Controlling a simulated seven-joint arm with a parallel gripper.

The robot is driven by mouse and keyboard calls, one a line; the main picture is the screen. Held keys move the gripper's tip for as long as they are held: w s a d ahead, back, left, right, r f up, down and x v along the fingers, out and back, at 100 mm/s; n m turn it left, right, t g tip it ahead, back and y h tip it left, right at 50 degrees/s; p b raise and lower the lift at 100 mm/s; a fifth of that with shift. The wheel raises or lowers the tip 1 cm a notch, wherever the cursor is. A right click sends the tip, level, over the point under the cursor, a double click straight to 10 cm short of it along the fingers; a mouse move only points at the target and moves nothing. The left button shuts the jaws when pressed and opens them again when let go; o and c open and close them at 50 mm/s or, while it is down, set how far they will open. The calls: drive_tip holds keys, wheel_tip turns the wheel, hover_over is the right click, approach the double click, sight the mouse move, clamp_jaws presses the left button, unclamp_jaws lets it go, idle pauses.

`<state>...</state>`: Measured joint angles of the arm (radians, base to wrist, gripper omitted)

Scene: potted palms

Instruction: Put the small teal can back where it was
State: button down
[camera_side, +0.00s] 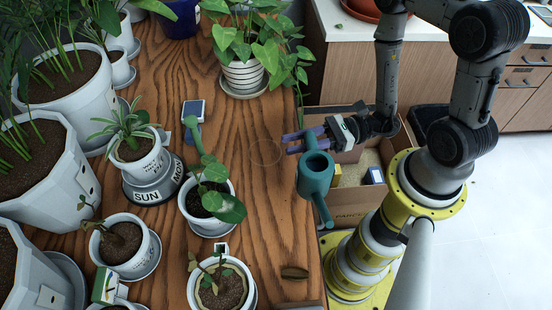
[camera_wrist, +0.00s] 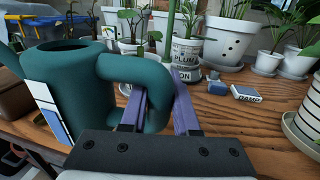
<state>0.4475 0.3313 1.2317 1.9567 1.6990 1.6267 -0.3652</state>
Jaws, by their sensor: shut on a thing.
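The small teal can (camera_side: 316,176) hangs from my gripper (camera_side: 289,144) at the right edge of the wooden table (camera_side: 262,200). Its spout points toward the bottom of the side view. In the wrist view the can (camera_wrist: 72,85) fills the left side, upright, with a white and blue label. The purple fingers of my gripper (camera_wrist: 157,88) are shut on its looped handle. A faint round ring (camera_side: 265,152) marks the bare wood left of the can. Whether the can touches the table is hard to tell.
Several potted plants line the left and front, including a leafy one (camera_side: 207,205) and a striped pot (camera_side: 243,77) at the back. A small blue-and-white block (camera_side: 193,111) stands mid-table. An open cardboard box (camera_side: 349,212) lies beyond the right edge. The wood around the ring is clear.

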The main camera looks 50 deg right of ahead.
drive_tip(key=w+f, duration=0.1)
drive_tip(key=w+a+f, duration=0.1)
drive_tip(key=f, duration=0.1)
drive_tip(key=w+f, duration=0.2)
drive_tip(key=shift+a+f, duration=0.1)
drive_tip(key=shift+a, duration=0.2)
drive_tip(key=shift+w+a+f, duration=0.1)
drive_tip(key=shift+w+f, duration=0.1)
drive_tip(key=shift+f, duration=1.65)
drive_tip(key=shift+f, duration=0.1)
drive_tip(key=c, duration=0.7)
unclamp_jaws()
drive_tip(key=shift+o, duration=0.2)
